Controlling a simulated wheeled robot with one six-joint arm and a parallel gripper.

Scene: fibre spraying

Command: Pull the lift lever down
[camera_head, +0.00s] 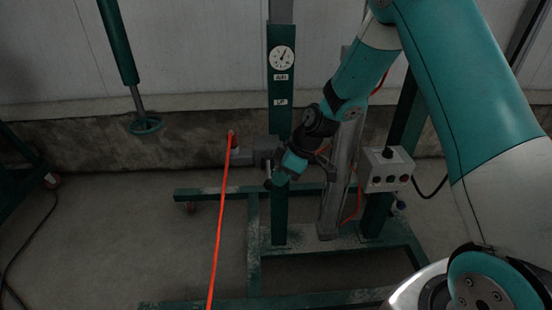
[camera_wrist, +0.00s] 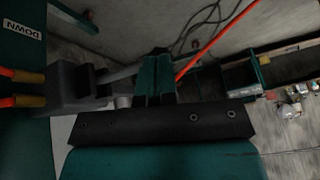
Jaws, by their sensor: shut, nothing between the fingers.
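The lift lever (camera_wrist: 122,73) is a thin grey bar running from a grey valve block (camera_wrist: 75,88) toward my fingers in the wrist view. In the head view the valve block (camera_head: 264,147) sits on the green column; the lever there is largely hidden by my gripper (camera_head: 272,182). My teal gripper also shows in the wrist view (camera_wrist: 155,60), shut and empty, right beside the lever's far end. I cannot tell whether they touch. A "DOWN" label (camera_wrist: 23,28) is on the column at the upper left of the wrist view.
The green column (camera_head: 281,110) carries a round gauge (camera_head: 282,58) and labels. A grey control box (camera_head: 386,169) stands right of my gripper. An orange hose (camera_head: 218,220) hangs left of the column. Green base beams (camera_head: 253,245) lie on the floor. Floor at the left is mostly open.

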